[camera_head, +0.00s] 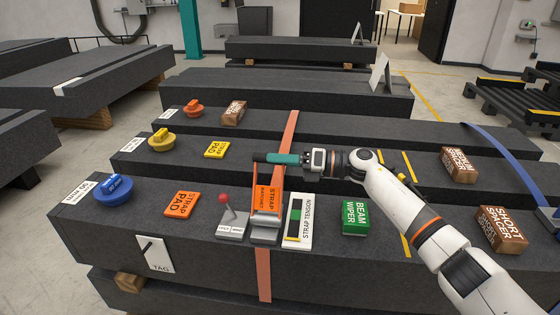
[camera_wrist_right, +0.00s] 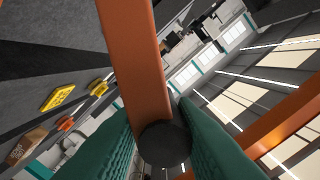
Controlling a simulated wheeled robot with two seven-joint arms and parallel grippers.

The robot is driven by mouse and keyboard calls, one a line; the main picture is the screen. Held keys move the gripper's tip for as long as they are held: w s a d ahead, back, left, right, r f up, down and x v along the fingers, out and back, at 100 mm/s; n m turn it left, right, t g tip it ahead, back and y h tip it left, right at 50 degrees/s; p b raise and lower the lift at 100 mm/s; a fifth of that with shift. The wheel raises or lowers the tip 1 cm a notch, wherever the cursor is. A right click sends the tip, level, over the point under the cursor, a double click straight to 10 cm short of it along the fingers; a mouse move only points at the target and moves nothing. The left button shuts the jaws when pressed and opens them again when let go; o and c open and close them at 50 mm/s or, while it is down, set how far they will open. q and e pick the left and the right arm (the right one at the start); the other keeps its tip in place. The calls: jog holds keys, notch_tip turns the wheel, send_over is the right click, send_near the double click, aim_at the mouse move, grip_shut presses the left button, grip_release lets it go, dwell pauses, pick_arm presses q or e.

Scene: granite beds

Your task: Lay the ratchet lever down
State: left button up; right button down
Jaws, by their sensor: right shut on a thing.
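The strap ratchet (camera_head: 264,236) sits on the front granite beam, on the orange strap (camera_head: 264,275). Its orange ratchet lever (camera_head: 268,198) stands raised above the grey base, with "STRAP RATCHET" lettering on it. In the right wrist view, the orange lever arms (camera_wrist_right: 133,55) run past the dark round crossbar (camera_wrist_right: 165,143). My right gripper (camera_head: 277,158) reaches in from the right at the lever's top. Its two teal fingers (camera_wrist_right: 167,150) are shut on the crossbar, hiding part of it. My left gripper is not in view.
Beside the ratchet stand a red-knobbed lever box (camera_head: 232,224) on the left and a strap tension gauge (camera_head: 298,222) on the right. A green beam wiper (camera_head: 355,217), orange strap pad (camera_head: 182,204) and blue knob (camera_head: 114,190) share the front beam. Brown spacers (camera_head: 500,229) lie right.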

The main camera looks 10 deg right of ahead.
jog(key=c, duration=1.3)
grip_release()
jog(key=shift+o, duration=0.2)
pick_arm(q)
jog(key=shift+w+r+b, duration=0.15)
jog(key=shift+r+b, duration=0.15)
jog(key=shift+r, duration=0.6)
pick_arm(e)
jog(key=v, duration=1.2)
